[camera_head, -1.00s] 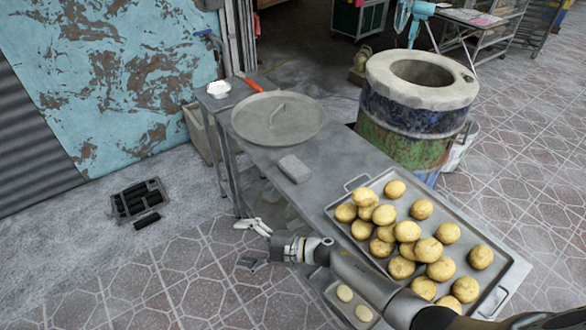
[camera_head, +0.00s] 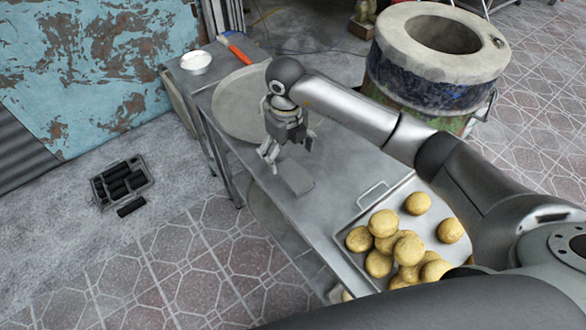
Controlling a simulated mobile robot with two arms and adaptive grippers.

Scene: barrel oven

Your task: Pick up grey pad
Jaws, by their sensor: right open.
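The grey pad (camera_head: 296,178) is a small flat block lying on the grey metal table (camera_head: 262,172), between the round lid and the tray. My right gripper (camera_head: 287,158) hangs pointing down just above and behind the pad in the picture. Its fingers are spread and empty. One finger shows to the left and one to the right, and the pad lies just below them in the picture. I cannot tell the exact height of the fingertips over the pad. My left gripper is not in view.
A round metal lid (camera_head: 232,108) lies behind the gripper, partly hidden by it. A tray (camera_head: 352,217) with several dough balls (camera_head: 383,223) stands to the right. A white bowl (camera_head: 196,62) and an orange-handled tool (camera_head: 237,50) lie at the far end. The barrel oven (camera_head: 432,85) stands behind the table.

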